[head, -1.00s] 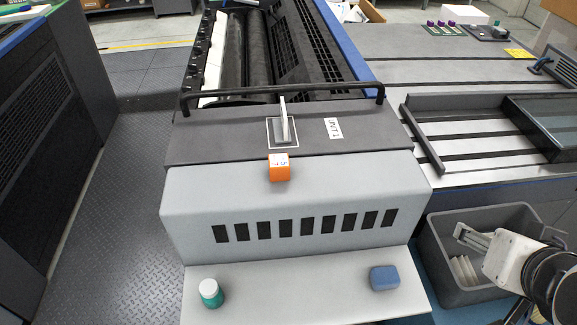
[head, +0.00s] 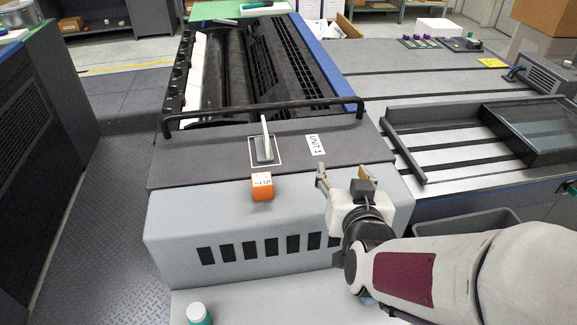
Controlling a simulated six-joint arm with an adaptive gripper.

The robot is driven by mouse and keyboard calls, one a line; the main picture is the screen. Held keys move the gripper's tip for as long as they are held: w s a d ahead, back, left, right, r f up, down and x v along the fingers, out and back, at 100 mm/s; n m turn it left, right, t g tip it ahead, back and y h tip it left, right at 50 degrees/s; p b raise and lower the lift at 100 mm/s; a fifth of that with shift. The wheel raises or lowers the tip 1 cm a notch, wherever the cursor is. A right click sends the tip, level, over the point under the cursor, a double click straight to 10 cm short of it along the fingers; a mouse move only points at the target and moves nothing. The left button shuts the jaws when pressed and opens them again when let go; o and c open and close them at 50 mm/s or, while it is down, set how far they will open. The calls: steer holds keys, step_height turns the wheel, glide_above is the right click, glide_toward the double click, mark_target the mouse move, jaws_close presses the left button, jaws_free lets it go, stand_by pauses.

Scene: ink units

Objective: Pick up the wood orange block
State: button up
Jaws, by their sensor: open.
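The orange block (head: 263,191) sits at the front edge of the machine's dark top, with a white marked label on its upper face. My gripper (head: 345,172) is open and empty, to the right of the block and apart from it. Its two fingers point away toward the machine's rail. My arm reaches in from the lower right and covers the right part of the machine's front.
A grey lever (head: 264,143) stands upright just behind the block. A black rail (head: 265,108) crosses the machine behind the lever. A white-capped green bottle (head: 198,314) stands on the lower ledge. A grey bin (head: 470,222) is partly hidden behind my arm.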

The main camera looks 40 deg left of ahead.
mark_target(263, 185)
steer(key=s+a, duration=0.1)
steer(key=a, duration=0.1)
steer(key=s+a+f+y, duration=0.1)
steer(key=a, duration=0.2)
steer(key=s+a+f+n+y, duration=0.1)
steer(key=a, duration=0.1)
steer(key=shift+s+a+f+t, duration=0.1)
steer(key=shift+s+a+t, duration=0.2)
steer(key=shift+a+t, duration=0.1)
steer(key=s+a, duration=0.1)
steer(key=s, duration=0.1)
steer(key=s+a+f+n+y, duration=0.1)
steer(key=a, duration=0.1)
steer(key=s+a+f+y, duration=0.1)
steer(key=s+a, duration=0.1)
steer(key=shift+s+a+n+t, duration=0.25)
steer(key=shift+s+n+t, duration=0.05)
steer(key=shift+s+t, duration=0.1)
steer(key=shift+w+d+f, duration=0.1)
steer(key=shift+d+f, duration=0.15)
steer(key=shift+f, duration=0.45)
steer(key=shift+w+a, duration=0.1)
steer(key=shift+x, duration=1.2)
steer(key=shift+w+a, duration=0.1)
steer(key=shift+f+x, duration=0.2)
steer(key=shift+x, duration=2.25)
